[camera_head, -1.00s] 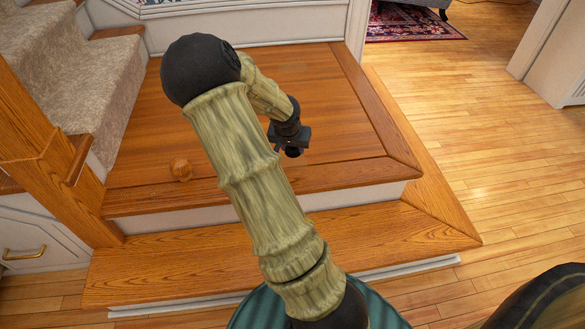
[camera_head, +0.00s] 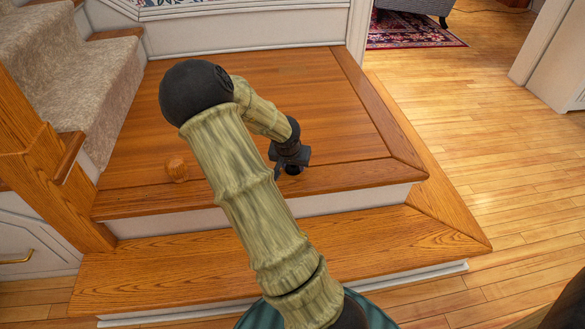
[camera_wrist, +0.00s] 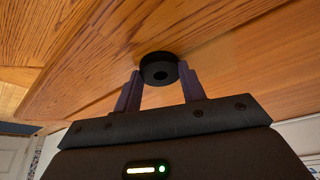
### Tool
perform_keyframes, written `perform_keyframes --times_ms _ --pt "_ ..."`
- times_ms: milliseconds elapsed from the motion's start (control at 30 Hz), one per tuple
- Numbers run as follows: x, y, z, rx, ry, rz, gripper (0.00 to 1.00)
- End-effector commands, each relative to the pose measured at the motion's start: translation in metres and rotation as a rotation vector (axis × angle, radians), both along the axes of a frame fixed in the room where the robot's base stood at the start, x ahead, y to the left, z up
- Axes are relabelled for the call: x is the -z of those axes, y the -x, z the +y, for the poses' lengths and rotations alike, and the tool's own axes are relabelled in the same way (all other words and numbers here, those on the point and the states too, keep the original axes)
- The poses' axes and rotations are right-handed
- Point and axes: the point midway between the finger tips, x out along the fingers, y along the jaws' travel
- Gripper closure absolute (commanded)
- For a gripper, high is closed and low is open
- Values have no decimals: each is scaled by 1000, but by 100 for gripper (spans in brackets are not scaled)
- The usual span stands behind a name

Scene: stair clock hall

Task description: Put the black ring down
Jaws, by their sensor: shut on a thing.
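The black ring (camera_wrist: 159,68) shows in the wrist view, held between the two fingers of my gripper (camera_wrist: 160,88), which is shut on it. The wood surface of the landing (camera_wrist: 230,60) fills the view behind the ring. In the head view my gripper (camera_head: 290,166) is over the front right part of the wooden landing (camera_head: 270,85), close to its surface. The ring shows there as a small dark shape (camera_head: 293,170) under the gripper. I cannot tell whether the ring touches the wood.
A small round wooden knob-like thing (camera_head: 178,169) sits on the landing, left of my arm. A lower wooden step (camera_head: 400,235) runs along the front and right. Carpeted stairs (camera_head: 75,80) and a wooden post (camera_head: 45,160) stand at left. The landing's back is clear.

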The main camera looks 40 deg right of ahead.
Motion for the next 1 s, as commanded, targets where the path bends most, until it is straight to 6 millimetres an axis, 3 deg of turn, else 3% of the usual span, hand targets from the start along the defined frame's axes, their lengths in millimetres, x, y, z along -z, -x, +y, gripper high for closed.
perform_keyframes --times_ms 333,367,467,833,1000 --pt "2 0 0 1 0 -2 83" --pt "1 0 0 1 0 -2 56" --pt "1 0 0 1 -1 -1 38" --pt "-2 0 0 0 0 0 38" --pt "-21 4 5 0 -1 -2 38"
